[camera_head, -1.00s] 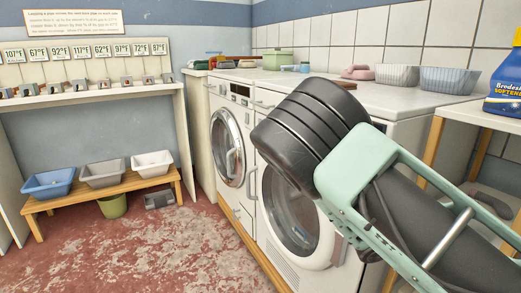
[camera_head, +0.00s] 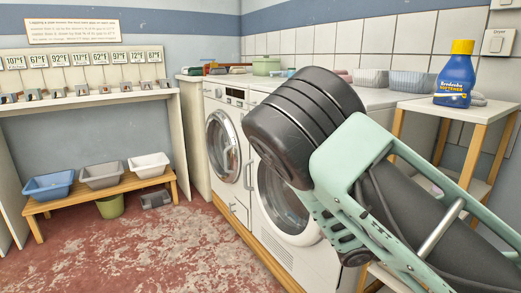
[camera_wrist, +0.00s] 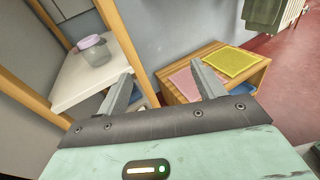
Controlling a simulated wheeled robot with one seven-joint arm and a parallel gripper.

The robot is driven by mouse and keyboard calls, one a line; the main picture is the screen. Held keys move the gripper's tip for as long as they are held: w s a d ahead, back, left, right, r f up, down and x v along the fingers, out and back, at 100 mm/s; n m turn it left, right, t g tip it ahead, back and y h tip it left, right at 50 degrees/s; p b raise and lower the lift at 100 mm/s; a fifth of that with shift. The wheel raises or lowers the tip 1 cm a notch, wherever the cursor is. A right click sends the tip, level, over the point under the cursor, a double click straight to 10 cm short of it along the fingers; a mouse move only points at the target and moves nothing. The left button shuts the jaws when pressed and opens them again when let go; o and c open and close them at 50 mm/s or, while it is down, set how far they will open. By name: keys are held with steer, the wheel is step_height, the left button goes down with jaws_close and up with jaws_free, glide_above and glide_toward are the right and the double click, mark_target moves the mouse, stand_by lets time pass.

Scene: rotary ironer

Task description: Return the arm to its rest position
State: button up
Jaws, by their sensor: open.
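My arm, black and mint green, fills the right half of the head view, raised in front of the washing machines. My gripper is not visible in the head view. In the wrist view my gripper (camera_wrist: 165,92) shows two grey fingers set apart, with nothing between them. It is open and empty. Beyond the fingers are a white shelf with a lidded jar (camera_wrist: 94,50) at left and a low wooden table (camera_wrist: 232,82) with a pink cloth (camera_wrist: 193,82) and a yellow cloth (camera_wrist: 232,61).
Two front-loading machines (camera_head: 224,150) stand behind my arm. A side table (camera_head: 475,112) with a blue softener bottle (camera_head: 455,75) is at right. A bench (camera_head: 118,185) with blue, grey and white tubs is at left. The red floor (camera_head: 150,250) in front is clear.

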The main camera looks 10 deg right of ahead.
steer(key=s+a+f+m+g+y, duration=0.1)
steer(key=s+a+f+m+y, duration=0.15)
steer(key=s+a+y, duration=0.4)
steer(key=s+a+f+m+g+y, duration=0.1)
steer(key=s+a+f+m+y, duration=0.15)
steer(key=a, duration=0.65)
steer(key=s+a+r+m+t+y, duration=0.15)
steer(key=s+a+r+y, duration=0.3)
steer(key=a, duration=0.45)
steer(key=s+a+r+m+t+y, duration=0.1)
steer(key=s+a+r+m+y, duration=0.25)
steer(key=a+r, duration=0.4)
step_height(320, 180, up, 25)
steer(key=p, duration=2.7)
steer(key=shift+s+a+n, duration=0.15)
steer(key=shift+a+n, duration=0.15)
steer(key=shift+a, duration=0.15)
